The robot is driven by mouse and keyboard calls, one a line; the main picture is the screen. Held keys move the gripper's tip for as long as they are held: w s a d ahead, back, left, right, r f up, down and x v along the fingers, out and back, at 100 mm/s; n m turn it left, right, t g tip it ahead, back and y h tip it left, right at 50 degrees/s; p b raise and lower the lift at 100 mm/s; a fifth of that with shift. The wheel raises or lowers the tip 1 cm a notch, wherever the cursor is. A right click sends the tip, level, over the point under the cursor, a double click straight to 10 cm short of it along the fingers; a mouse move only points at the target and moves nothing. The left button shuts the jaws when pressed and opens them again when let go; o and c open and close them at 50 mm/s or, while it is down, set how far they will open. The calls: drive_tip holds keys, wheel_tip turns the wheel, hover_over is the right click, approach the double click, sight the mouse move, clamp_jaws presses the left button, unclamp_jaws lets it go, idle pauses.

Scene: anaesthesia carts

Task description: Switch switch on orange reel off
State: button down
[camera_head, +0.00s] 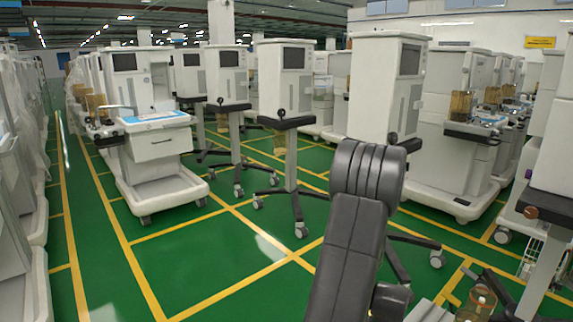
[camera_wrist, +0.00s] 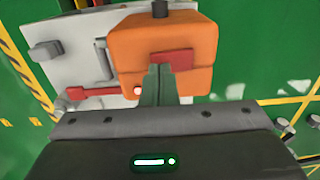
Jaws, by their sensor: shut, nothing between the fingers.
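The orange reel (camera_wrist: 205,50) shows in the wrist view at the upper middle, as a rounded orange body with a black knob on top. A red part (camera_wrist: 182,57), which looks like its switch, lies on its face. My gripper (camera_wrist: 158,70) is shut and empty, its dark fingertips in front of the reel and overlapping the red part. I cannot tell whether they touch it, or which way the switch is set. The fingers hide part of the reel's lower face. The reel and gripper do not show in the head view.
In the wrist view a grey-white panel (camera_wrist: 75,65) with a red bar (camera_wrist: 85,92) is left of the reel. In the head view, white anaesthesia carts (camera_head: 150,150) stand in rows, with wheeled stands (camera_head: 290,160) close ahead. Green floor (camera_head: 215,265) is clear at front left.

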drive_tip(key=shift+f+b, duration=0.5)
drive_tip(key=shift+f, duration=0.15)
drive_tip(key=shift+r+p, duration=2.6)
drive_tip(key=shift+r, duration=1)
drive_tip(key=shift+f, duration=0.25)
wheel_tip(320, 180, down, 7)
drive_tip(key=b, duration=0.5)
drive_tip(key=shift+r, duration=0.2)
drive_tip(key=shift+r, duration=0.15)
